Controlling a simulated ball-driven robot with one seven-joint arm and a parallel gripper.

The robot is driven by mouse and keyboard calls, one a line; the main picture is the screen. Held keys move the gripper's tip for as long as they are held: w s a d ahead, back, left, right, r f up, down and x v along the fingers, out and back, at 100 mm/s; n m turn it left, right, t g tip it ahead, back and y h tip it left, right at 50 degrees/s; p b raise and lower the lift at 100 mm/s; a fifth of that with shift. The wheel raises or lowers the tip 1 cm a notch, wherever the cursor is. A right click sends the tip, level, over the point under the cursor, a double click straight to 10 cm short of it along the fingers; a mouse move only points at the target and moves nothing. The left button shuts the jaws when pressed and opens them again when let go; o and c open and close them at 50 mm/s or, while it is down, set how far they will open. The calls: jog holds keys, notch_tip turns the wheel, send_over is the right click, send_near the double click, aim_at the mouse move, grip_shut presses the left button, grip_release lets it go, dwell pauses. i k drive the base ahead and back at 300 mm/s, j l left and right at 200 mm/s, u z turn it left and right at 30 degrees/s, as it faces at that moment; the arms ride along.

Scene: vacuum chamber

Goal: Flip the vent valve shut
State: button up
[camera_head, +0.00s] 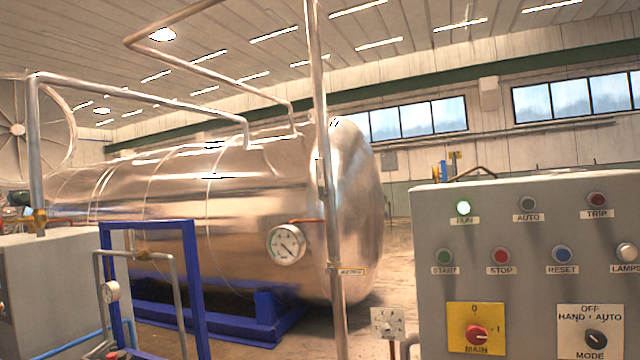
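My gripper is not in view. A thin red bar or lever (306,221) sticks out level to the left of a tall vertical pipe (333,240), just above a round white dial gauge (287,244). I cannot tell for sure whether the red bar is the vent valve's handle. The pipe stands in front of the rounded end of a big shiny steel tank (220,200).
A grey control panel (520,235) with lamps, buttons and a red MAIN switch (477,333) fills the right. A blue frame (190,285) and grey pipes with a small gauge (110,292) stand at lower left. A grey cabinet (60,290) is far left.

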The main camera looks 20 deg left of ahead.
aim_at(319, 162)
jog(key=i+j, duration=2.35)
jog(key=i, duration=0.3)
